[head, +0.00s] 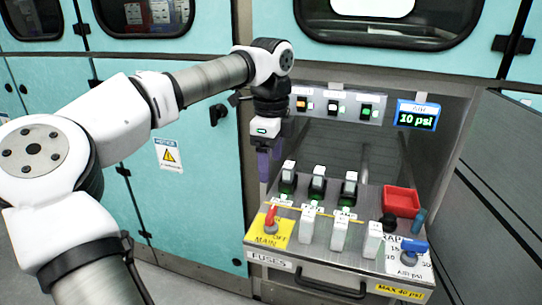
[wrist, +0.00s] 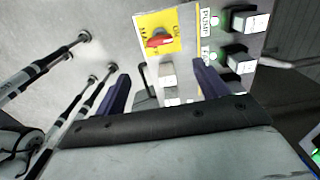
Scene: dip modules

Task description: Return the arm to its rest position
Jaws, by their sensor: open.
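My white and grey arm (head: 130,108) reaches from the left across the head view to the open cabinet bay. My gripper (head: 268,168) points down at the bay's left side, above and behind the red MAIN switch (head: 271,222). Its purple fingers also show in the wrist view (wrist: 160,85), spread apart with nothing held between them. In the wrist view the red switch (wrist: 158,39) on its yellow plate lies beyond the fingertips, apart from them.
Several modules (head: 318,182) stand in a row on the sloped panel, with white fuse blocks (head: 340,235) in front. A red tray (head: 402,201) and blue AIR valve (head: 413,246) sit at right. The gauge (head: 417,116) reads 10 psi. An open grey door (head: 490,180) borders the bay.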

